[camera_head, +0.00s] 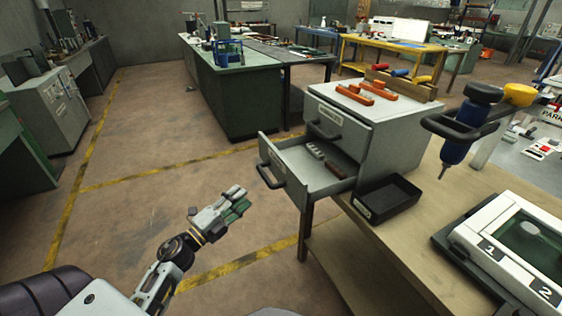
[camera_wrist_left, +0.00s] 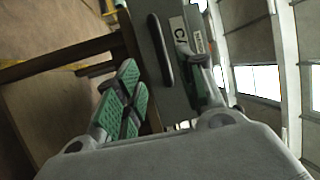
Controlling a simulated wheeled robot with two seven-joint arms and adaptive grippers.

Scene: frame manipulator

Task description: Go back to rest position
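My left gripper (camera_head: 236,203) hangs over the floor, left of the open drawer and apart from its handle. In the left wrist view my left gripper (camera_wrist_left: 166,70) has its green-padded fingers spread, with nothing held between them. A dark handle (camera_wrist_left: 160,50) on a grey labelled drawer front shows beyond the gap. The lower drawer (camera_head: 283,172) of the grey cabinet (camera_head: 383,150) is pulled out, with small grey parts and a dark red piece inside. My right gripper is not in view.
The cabinet stands on a wooden table (camera_head: 400,248), with orange blocks (camera_head: 377,90) on top. A black bin (camera_head: 385,199) sits beside it. The floor to the left is clear.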

